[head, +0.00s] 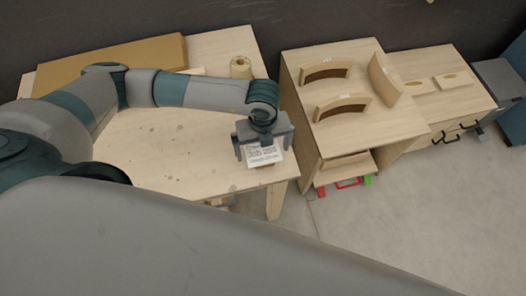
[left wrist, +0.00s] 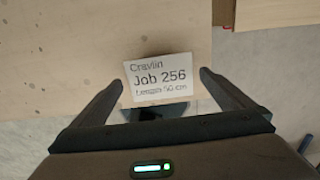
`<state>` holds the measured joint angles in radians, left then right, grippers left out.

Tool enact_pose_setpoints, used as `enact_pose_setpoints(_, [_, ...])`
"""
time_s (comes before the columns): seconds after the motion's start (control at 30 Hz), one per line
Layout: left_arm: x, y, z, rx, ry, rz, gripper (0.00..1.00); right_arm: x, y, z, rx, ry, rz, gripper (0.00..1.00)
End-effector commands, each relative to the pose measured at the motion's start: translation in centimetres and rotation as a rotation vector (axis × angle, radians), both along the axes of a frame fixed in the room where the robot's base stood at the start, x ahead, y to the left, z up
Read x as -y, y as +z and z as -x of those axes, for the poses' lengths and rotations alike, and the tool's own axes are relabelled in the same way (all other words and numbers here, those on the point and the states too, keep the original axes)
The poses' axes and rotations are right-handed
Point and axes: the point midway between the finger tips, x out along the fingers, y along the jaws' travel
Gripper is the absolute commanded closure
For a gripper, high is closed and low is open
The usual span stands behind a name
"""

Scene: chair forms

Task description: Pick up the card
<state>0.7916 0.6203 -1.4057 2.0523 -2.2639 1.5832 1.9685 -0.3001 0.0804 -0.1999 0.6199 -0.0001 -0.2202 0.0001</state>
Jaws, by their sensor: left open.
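The white card (left wrist: 158,78) lies near the front right corner of the wooden table, with printed text reading "Job 256" in the left wrist view. It also shows in the head view (head: 262,155), below my left gripper. My left gripper (head: 262,148) is open and points down over the card. In the left wrist view the two fingers of the gripper (left wrist: 160,78) stand on either side of the card, apart from it. A dark and pale thing shows just under the card's lower edge, mostly hidden. My right gripper is not in view.
A wooden cabinet (head: 370,125) with curved chair pieces (head: 340,105) stands close on the right. Open floor (head: 400,220) lies in front.

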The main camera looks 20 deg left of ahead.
Motion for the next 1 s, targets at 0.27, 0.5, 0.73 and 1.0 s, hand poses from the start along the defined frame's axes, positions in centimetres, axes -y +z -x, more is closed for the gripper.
enact_pose_setpoints(0.27, [0.0,0.0,0.0,0.0,0.0,0.0,0.1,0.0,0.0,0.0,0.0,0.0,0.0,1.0])
enact_pose_setpoints(0.5, [0.0,0.0,0.0,0.0,0.0,0.0,0.4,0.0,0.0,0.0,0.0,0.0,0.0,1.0])
enact_pose_setpoints(0.73, [0.0,0.1,0.0,0.001,0.0,0.001,0.4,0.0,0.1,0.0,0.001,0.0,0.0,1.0])
enact_pose_setpoints(1.0, [0.1,1.2,0.0,0.001,0.0,0.004,0.4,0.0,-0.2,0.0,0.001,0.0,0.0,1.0])
